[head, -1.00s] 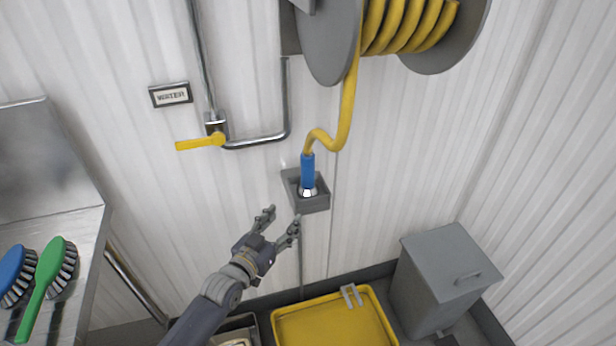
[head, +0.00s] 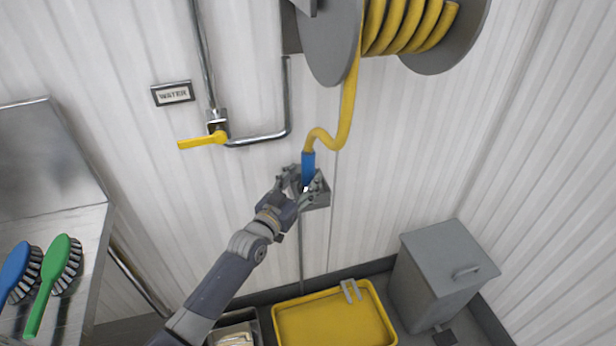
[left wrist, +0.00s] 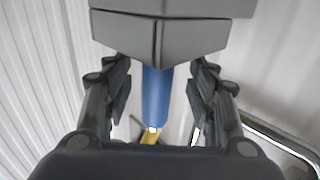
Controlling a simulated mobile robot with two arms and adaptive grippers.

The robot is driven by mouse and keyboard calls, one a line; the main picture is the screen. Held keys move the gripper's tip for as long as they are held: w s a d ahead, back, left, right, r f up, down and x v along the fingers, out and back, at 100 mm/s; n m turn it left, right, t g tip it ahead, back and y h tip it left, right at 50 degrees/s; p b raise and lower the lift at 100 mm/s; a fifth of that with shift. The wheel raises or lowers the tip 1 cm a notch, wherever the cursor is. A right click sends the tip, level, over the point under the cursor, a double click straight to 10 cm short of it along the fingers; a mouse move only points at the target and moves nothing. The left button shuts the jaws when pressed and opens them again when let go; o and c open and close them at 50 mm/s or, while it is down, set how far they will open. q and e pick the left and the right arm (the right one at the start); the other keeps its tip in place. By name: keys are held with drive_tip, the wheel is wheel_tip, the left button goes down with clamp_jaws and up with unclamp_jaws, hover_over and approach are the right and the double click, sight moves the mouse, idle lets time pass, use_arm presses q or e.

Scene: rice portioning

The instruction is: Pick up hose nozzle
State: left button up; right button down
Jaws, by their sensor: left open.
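The hose nozzle (head: 308,165) has a blue body and hangs on the yellow hose (head: 347,105), its lower end in a grey wall holder (head: 318,198). My left gripper (head: 304,182) is open at the nozzle, just above the holder, with a finger to either side of it in the picture. In the left wrist view the blue nozzle (left wrist: 156,98) stands between the two open fingers (left wrist: 160,100), with visible gaps on both sides. The gripper hides part of the nozzle's lower end and the holder in the head view. My right gripper is not in view.
A hose reel (head: 335,45) is mounted above. A yellow valve lever (head: 202,140) and metal pipes are on the wall to the left. Below are a yellow tub (head: 335,322) and a grey lidded bin (head: 440,285). Two brushes lie on the steel counter (head: 85,225).

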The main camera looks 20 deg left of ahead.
sight(305, 177)
use_arm(q)
drive_tip(key=shift+w+d, duration=0.2)
drive_tip(key=shift+w, duration=0.55)
drive_tip(key=shift+w+d, duration=0.2)
drive_tip(key=shift+w, duration=0.5)
clamp_jaws()
drive_tip(key=shift+r, duration=0.15)
